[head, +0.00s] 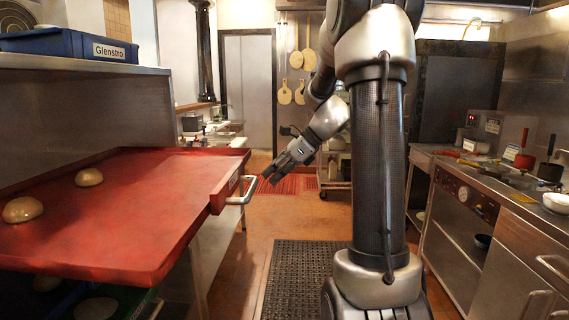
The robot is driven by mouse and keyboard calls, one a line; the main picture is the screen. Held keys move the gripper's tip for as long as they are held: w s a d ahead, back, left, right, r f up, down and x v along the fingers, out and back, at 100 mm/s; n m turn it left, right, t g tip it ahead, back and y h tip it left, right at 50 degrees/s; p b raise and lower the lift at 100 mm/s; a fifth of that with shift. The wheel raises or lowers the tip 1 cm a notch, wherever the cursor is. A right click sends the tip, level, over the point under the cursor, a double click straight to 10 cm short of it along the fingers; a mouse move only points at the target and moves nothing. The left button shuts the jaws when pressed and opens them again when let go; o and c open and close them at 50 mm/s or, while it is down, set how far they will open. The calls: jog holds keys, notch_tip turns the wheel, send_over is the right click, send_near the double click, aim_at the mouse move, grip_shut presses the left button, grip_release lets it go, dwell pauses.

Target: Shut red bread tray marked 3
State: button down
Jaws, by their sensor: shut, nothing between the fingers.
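The red bread tray (150,212) sticks far out from the counter unit at the left of the head view. Two round pale buns lie on it, one bun (89,177) toward the back and one bun (23,209) at the left edge. A light metal handle (241,190) is on its right-hand front face. A mark beside the handle is too small to read. My gripper (269,179) is shut and empty, just right of the handle and pointing down and left. I cannot tell whether it touches the handle.
A blue crate (70,45) labelled Glenstro stands on the shelf above the tray. A black floor mat (300,280) lies in the aisle. A steel counter (465,215) with an oven and utensils lines the right side.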

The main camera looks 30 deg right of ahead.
aim_at(139, 173)
jog(key=w+a, duration=0.1)
jog(key=a, duration=0.1)
jog(key=w+a+f, duration=0.1)
jog(key=w+a, duration=0.1)
jog(key=shift+a+f, duration=0.1)
dwell(0.3)
jog(key=w+a, duration=0.7)
jog(key=a, duration=0.2)
jog(key=w+a, duration=0.7)
jog(key=a, duration=0.3)
jog(key=w+a, duration=0.7)
jog(key=a, duration=0.2)
jog(key=shift+a, duration=0.4)
jog(key=shift+w+a, duration=0.25)
jog(key=shift+a, duration=0.25)
jog(key=shift+r, duration=0.2)
